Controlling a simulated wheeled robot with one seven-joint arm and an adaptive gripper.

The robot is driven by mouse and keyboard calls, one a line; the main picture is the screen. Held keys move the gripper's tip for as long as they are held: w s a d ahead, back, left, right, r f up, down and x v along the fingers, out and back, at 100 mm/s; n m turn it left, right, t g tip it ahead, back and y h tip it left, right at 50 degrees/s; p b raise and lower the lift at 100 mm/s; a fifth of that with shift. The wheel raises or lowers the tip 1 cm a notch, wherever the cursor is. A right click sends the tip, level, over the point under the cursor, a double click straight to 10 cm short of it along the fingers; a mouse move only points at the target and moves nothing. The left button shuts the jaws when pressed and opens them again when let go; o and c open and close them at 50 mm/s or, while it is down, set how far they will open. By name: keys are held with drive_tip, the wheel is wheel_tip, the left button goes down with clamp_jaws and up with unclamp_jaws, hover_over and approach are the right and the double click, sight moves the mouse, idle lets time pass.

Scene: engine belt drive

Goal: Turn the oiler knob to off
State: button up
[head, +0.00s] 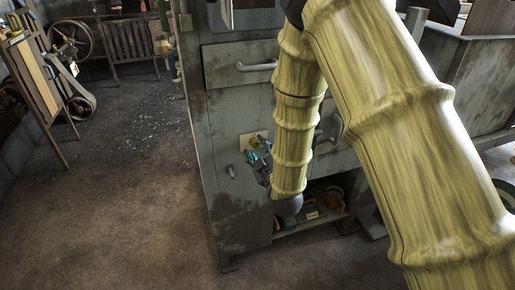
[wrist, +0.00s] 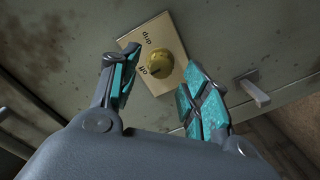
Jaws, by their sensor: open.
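The oiler knob (wrist: 160,63) is a round, brass-yellow knob on a pale label plate (wrist: 131,41) in the wrist view. The plate is marked "drip" and "off" beside the knob. In the head view the plate (head: 246,139) sits on the front of the grey-green cabinet, with the knob small on it. My gripper (wrist: 161,70) is open, its two teal-padded fingers apart on either side of the knob as pictured. I cannot tell whether they touch it. My gripper (head: 262,160) shows just below the plate in the head view. The knob's exact setting is too small to read.
A small metal handle (wrist: 254,92) sticks out right of the plate in the wrist view. A drawer handle (head: 257,67) is above the plate in the head view. A low shelf (head: 312,222) holds several items below. The floor (head: 135,190) left of the cabinet is clear.

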drive_tip(key=v, duration=1)
drive_tip(key=shift+s, duration=0.25)
